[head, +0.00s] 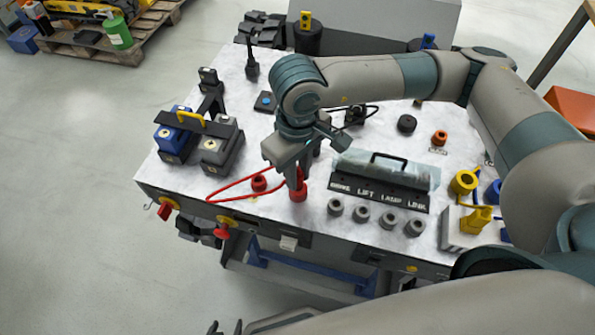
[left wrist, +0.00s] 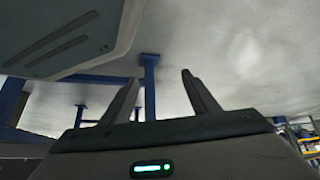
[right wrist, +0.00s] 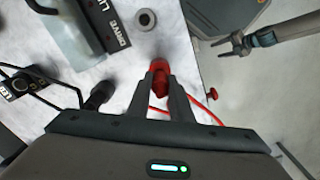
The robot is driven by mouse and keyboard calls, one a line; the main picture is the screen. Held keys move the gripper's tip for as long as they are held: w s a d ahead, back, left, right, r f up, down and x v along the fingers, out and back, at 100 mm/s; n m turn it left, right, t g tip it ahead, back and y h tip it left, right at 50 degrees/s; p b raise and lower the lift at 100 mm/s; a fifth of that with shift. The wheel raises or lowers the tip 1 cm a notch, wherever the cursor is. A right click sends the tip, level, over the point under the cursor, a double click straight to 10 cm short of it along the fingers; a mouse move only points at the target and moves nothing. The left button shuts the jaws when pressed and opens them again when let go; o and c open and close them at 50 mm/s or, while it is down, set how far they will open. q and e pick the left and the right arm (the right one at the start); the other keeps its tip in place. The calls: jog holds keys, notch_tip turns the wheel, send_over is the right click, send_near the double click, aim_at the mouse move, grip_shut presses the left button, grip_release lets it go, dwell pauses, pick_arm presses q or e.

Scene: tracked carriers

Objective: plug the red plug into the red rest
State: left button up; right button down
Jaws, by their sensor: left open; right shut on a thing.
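The red plug (head: 298,194) is held upright between the fingers of my right gripper (head: 297,180), near the table's front edge. In the right wrist view the plug (right wrist: 160,66) shows at the fingertips (right wrist: 160,85). I cannot tell whether its lower end touches the table. The red rest (head: 259,183) is a small round red piece left of the plug, apart from it; the right wrist view does not clearly show it. A red cable (head: 225,193) loops around it. My left gripper (left wrist: 165,95) is open and empty, off the table; it also shows in the right wrist view (right wrist: 235,42).
Several grey sockets (head: 361,214) stand right of the plug, before a labelled panel (head: 380,190) with a handle. Yellow parts (head: 463,182) and an orange ring (head: 440,137) are further right. Dark boxes with a yellow handle (head: 191,119) stand left.

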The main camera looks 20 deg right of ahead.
pick_arm(q)
jog(key=shift+w+a+f+b, duration=0.15)
jog(key=shift+f+b, duration=0.1)
jog(key=shift+b, duration=0.2)
pick_arm(e)
jog(key=shift+f, duration=0.35)
pick_arm(q)
jog(key=shift+w+a+f+g+b, duration=0.15)
jog(key=shift+a+f+g+b, duration=0.2)
jog(key=shift+b, duration=0.3)
pick_arm(e)
jog(key=shift+f, duration=0.5)
jog(key=c, duration=1.5)
grip_release()
pick_arm(q)
jog(key=shift+d+r, duration=0.1)
jog(key=shift+r, duration=0.05)
jog(key=a+b, duration=0.1)
jog(key=f+g+b, duration=0.1)
jog(key=shift+s+a+f+g+y+b, duration=0.2)
jog(key=shift+s+a+g+y+b, duration=0.1)
jog(key=shift+a+y+b, duration=0.1)
pick_arm(e)
notch_tip(320, 180, up, 18)
jog(key=shift+f, duration=0.25)
